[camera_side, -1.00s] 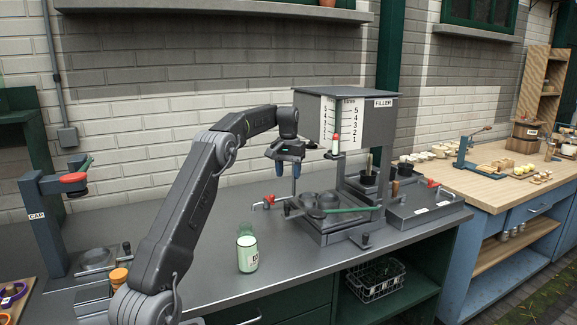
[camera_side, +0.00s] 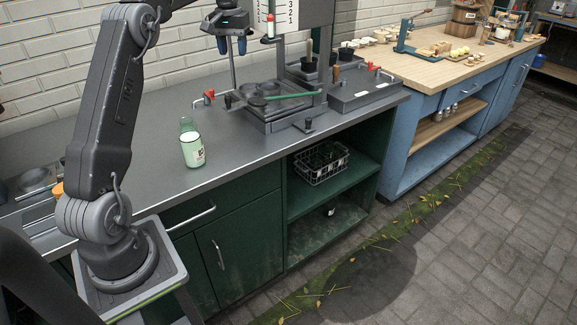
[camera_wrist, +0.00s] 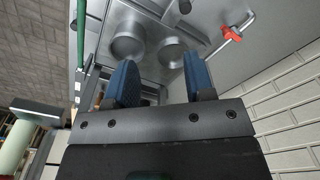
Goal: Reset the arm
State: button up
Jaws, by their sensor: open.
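My gripper (camera_side: 232,43) is in the upper middle of the side view, above the counter and left of the filler machine. Its two blue fingers point down. The wrist view shows the gripper (camera_wrist: 160,85) with its fingers apart and nothing between them. Beyond the fingers are two round metal cups of the filler base (camera_wrist: 130,42). A green-and-white bottle (camera_side: 192,146) stands upright on the counter, apart from the gripper.
The filler stand (camera_side: 270,112) with a green lever is on the counter. A red-handled valve (camera_side: 209,95) is beside it. A wire basket (camera_side: 321,163) sits on the shelf below. A wooden-topped bench (camera_side: 440,70) is at right. The counter's front middle (camera_side: 240,165) is clear.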

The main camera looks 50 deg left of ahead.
jog(key=s+d+r+m+t, duration=0.1)
jog(key=s+d+r, duration=0.15)
jog(key=d, duration=0.55)
jog(key=s+d+r+m+t, duration=0.1)
jog(key=s+d+r+m, duration=0.15)
jog(key=d, duration=0.65)
jog(key=s+d+r+m+t, duration=0.1)
jog(key=s+d, duration=0.2)
jog(key=d, duration=0.5)
jog(key=s+d+f+m+t, duration=0.1)
jog(key=s+d+f+m, duration=0.1)
jog(key=s+d+f, duration=0.2)
jog(key=s+d+f+m+t, duration=0.1)
jog(key=s+d+f, duration=0.3)
jog(key=s+d, duration=0.4)
jog(key=s, duration=0.4)
jog(key=shift+d+f+m, duration=0.15)
jog(key=shift+f+m, duration=0.15)
jog(key=shift+m, duration=0.05)
